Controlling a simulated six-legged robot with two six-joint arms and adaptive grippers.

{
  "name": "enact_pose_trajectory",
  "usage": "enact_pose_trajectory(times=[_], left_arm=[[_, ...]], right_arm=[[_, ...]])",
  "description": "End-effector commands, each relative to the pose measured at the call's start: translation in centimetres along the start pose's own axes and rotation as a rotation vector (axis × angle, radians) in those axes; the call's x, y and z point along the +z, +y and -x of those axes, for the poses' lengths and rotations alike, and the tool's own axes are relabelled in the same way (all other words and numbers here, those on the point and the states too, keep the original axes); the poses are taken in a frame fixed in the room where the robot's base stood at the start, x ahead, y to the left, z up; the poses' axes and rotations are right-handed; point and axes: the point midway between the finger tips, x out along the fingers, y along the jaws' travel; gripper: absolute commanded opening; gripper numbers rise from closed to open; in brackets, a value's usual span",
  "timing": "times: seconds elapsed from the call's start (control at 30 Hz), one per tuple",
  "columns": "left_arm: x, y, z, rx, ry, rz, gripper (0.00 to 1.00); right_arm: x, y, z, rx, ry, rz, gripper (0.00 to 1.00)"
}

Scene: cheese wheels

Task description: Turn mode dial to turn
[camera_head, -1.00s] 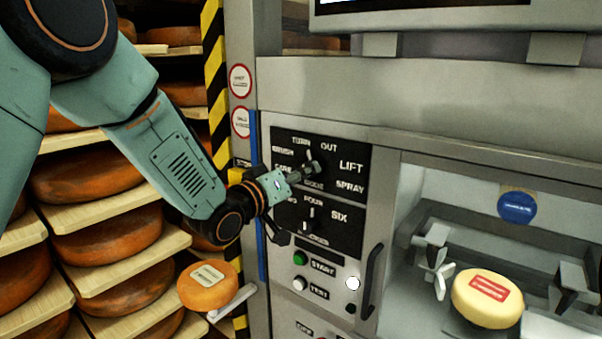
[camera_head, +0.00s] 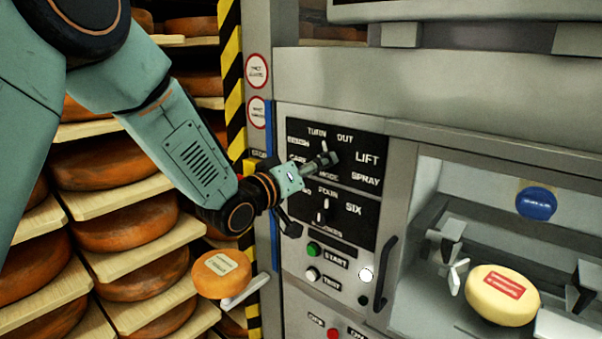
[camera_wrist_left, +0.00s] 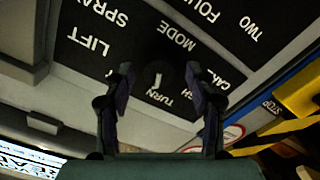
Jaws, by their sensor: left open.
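The mode dial (camera_head: 325,147) is on the upper black label plate of the machine, ringed by words including TURN, OUT, LIFT and SPRAY. Its white pointer points up, roughly to the TURN label (camera_head: 317,131). My left gripper (camera_head: 328,159) is in front of the dial and hides part of it in the head view. In the left wrist view, the open fingers (camera_wrist_left: 159,74) stand on either side of the dial (camera_wrist_left: 158,75), and the white mark lies toward TURN (camera_wrist_left: 160,95). I cannot tell whether the fingers touch the dial. My right gripper is not in view.
A second dial (camera_head: 326,210) sits below, with START and TEST buttons and a dark handle (camera_head: 384,270). A pale cheese wheel (camera_head: 500,294) sits in the bay at right. Shelves of orange wheels fill the left; one wheel (camera_head: 221,274) is by a light-coloured arm.

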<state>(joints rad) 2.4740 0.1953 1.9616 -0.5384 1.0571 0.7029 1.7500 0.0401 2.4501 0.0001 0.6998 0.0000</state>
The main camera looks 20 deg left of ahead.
Motion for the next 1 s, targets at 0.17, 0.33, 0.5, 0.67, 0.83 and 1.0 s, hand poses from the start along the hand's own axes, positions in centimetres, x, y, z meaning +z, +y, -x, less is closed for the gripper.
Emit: enact_pose_trajectory(times=[0.17, 0.33, 0.5, 0.67, 0.83, 1.0], left_arm=[[-0.1, 0.0, 2.9, 0.000, 0.002, 0.007, 0.56], [-0.1, 0.1, 5.8, 0.001, 0.002, 0.007, 0.56], [-0.1, 0.0, 7.9, 0.000, 0.002, 0.005, 0.56], [-0.1, -0.1, 9.4, -0.003, 0.002, 0.006, 0.56], [0.0, -0.1, 10.6, -0.002, 0.001, 0.004, 0.56], [0.1, 0.1, 11.2, 0.001, -0.001, 0.001, 0.56]], right_arm=[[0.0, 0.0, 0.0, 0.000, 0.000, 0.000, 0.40], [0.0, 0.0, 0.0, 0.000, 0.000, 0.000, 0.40], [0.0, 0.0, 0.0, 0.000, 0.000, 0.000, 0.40], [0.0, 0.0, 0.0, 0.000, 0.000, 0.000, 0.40], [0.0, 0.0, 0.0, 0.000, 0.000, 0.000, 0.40], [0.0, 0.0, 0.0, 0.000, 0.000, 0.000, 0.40]])
